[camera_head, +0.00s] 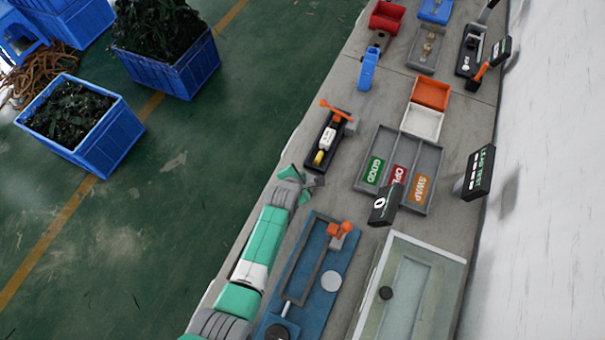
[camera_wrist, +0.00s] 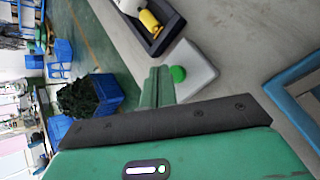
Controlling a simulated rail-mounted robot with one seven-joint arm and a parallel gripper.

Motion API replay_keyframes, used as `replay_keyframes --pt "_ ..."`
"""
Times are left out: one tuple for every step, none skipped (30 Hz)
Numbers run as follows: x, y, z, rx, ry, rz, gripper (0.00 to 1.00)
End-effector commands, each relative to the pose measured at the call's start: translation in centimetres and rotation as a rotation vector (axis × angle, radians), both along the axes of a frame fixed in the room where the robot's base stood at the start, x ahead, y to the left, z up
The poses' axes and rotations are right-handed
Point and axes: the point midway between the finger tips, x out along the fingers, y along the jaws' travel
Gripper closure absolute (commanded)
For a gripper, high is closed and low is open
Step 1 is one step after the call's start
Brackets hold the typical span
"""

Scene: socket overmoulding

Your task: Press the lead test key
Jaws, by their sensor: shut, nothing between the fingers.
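The key is a round green button (camera_wrist: 178,74) on a pale grey block (camera_wrist: 194,68) in the wrist view. My gripper (camera_wrist: 158,72) is shut and empty. Its fingertips show just left of the green button; I cannot tell whether they touch it. In the head view my gripper (camera_head: 314,182) is low over the bench, and the button cannot be made out there. Close by is a dark test fixture (camera_head: 318,161) with an orange lever, holding a white part (camera_head: 327,139) and a yellow part (camera_head: 319,157). A black "LEAD TEST" display (camera_head: 480,171) stands at the right.
A grey sorting tray (camera_head: 384,142) labelled GOOD, OPEN (partly hidden) and SWAP lies right of the fixture. A small black display (camera_head: 384,205) reads 0. A blue fixture (camera_head: 342,262) and a glass-topped box (camera_head: 452,262) are nearer. Orange (camera_head: 431,92) and white (camera_head: 422,122) bins stand behind.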

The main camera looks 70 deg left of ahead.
Motion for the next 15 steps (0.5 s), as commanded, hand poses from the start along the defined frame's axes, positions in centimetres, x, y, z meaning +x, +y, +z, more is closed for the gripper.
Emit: replay_keyframes --pt "0.00 -0.01 -0.01 0.000 0.000 0.000 1.00" --pt "0.00 0.00 0.00 0.000 0.000 0.000 1.00" --pt "0.00 -0.01 -0.05 0.000 0.000 0.000 1.00" --pt "0.00 -0.01 -0.10 0.000 0.000 0.000 1.00" --pt "0.01 -0.01 -0.19 0.000 0.000 0.000 1.00" --pt "0.02 -0.02 -0.35 0.000 0.000 0.000 1.00" --pt "0.03 -0.03 -0.49 0.000 0.000 0.000 1.00" --pt "0.03 -0.03 -0.63 -0.001 0.000 -0.001 1.00" --pt "0.02 -0.03 -0.81 0.000 0.000 0.000 1.00" --pt "0.01 -0.02 -0.91 0.000 0.000 0.000 1.00" --pt "0.01 0.00 -0.96 0.000 0.000 0.000 1.00" --pt "-0.01 0.00 -0.95 0.000 0.000 0.000 1.00" --pt "-0.02 0.01 -0.92 0.000 0.000 0.000 1.00" --pt "-0.02 0.01 -0.88 0.000 0.000 0.000 1.00" --pt "-0.01 0.02 -0.86 0.000 0.000 0.000 1.00"
